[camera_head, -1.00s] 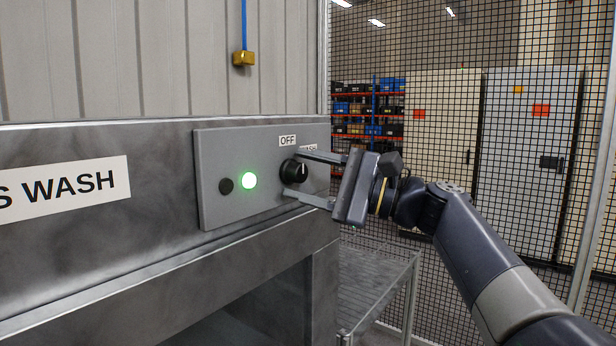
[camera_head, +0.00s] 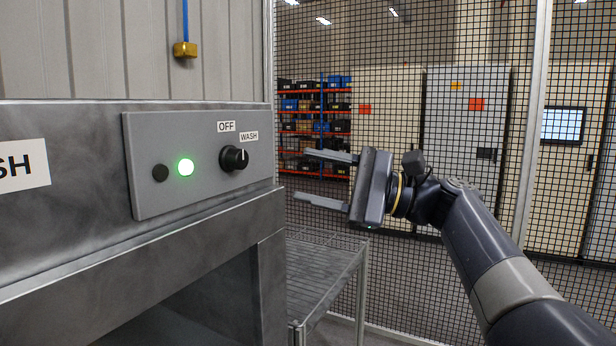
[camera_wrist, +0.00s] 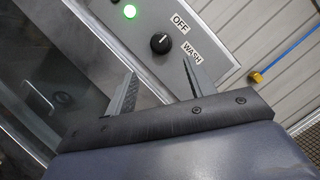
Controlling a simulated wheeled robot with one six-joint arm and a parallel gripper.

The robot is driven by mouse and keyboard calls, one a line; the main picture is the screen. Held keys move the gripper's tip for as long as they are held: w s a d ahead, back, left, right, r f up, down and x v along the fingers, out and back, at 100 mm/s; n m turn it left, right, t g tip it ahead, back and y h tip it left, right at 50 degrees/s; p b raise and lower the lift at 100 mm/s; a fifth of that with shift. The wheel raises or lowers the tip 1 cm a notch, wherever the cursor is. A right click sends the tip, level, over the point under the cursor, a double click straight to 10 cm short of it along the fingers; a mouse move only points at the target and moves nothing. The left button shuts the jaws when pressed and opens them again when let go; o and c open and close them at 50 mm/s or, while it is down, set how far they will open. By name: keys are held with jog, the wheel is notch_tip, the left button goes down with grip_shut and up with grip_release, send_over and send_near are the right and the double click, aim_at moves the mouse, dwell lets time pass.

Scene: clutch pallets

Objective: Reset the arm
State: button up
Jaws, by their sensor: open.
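My gripper (camera_head: 326,178) is open and empty, held in the air to the right of the grey control panel (camera_head: 152,197). Its two fingers point left toward the panel, apart from it. The black knob (camera_head: 234,159) sits on the panel below the OFF (camera_head: 226,126) and WASH (camera_head: 249,136) labels. A green light (camera_head: 186,167) is lit left of the knob. In the wrist view, the knob (camera_wrist: 160,43) shows beyond and between the open fingers (camera_wrist: 158,95), with the green light (camera_wrist: 130,11) near the top edge.
A metal side table (camera_head: 325,275) stands below my gripper, beside the wash cabinet (camera_head: 60,240). A mesh fence (camera_head: 400,90) runs behind, with shelves and tall cabinets beyond it. A yellow block (camera_head: 185,49) hangs on a blue line above the panel.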

aim_at(245, 161)
jog(key=a, duration=0.3)
jog(key=a+r+p, duration=0.1)
jog(key=a, duration=0.3)
jog(key=a+r+p, duration=0.1)
jog(key=a, duration=0.2)
jog(key=shift+w+a, duration=0.25)
jog(key=shift+a, duration=0.15)
